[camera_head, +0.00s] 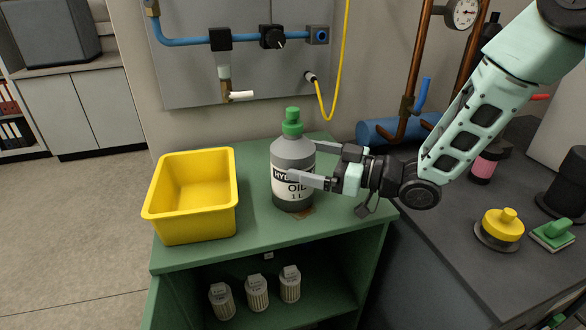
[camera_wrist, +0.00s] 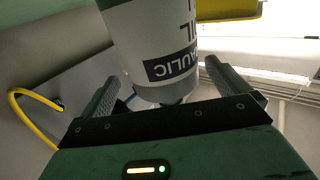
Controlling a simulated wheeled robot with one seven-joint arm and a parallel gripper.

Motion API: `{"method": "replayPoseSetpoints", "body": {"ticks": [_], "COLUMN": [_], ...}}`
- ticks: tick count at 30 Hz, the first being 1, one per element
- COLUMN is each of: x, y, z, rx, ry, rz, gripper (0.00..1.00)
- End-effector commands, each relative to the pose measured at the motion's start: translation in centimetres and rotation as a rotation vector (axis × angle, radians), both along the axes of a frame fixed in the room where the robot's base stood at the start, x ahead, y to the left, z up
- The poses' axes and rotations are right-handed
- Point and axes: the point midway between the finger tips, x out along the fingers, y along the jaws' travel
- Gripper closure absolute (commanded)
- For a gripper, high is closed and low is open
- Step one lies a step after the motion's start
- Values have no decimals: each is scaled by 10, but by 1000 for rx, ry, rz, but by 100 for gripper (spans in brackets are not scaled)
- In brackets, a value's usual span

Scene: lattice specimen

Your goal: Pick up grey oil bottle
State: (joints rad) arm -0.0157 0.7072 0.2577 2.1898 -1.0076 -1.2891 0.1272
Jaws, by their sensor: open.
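The grey oil bottle (camera_head: 292,165) stands upright on the green cabinet top, with a green cap and a white label reading "OIL 1 L". My gripper (camera_head: 314,164) comes from the right at about label height, one finger in front of the bottle and the other behind it. In the wrist view the bottle (camera_wrist: 150,45) appears upside down between the two spread fingers of my gripper (camera_wrist: 180,85). The fingers look open, with no clear contact on the bottle. The far finger is partly hidden.
A yellow bin (camera_head: 190,235) stands left of the bottle on the green cabinet (camera_head: 255,243). Several white filters (camera_head: 257,292) stand on the shelf below. A dark bench (camera_head: 440,225) with a yellow-topped object (camera_head: 503,223) is at right. A wall panel with pipes is behind.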

Motion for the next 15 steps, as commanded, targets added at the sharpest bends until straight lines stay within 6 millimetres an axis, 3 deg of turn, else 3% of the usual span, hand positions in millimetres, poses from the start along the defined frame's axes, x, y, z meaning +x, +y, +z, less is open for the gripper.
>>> {"method": "replayPoseSetpoints", "body": {"ticks": [6, 15], "x": [9, 12], "y": [32, 39], "z": [2, 1], "rx": [1, 0], "ry": [0, 0], "rz": [3, 0], "gripper": [0, 0]}}
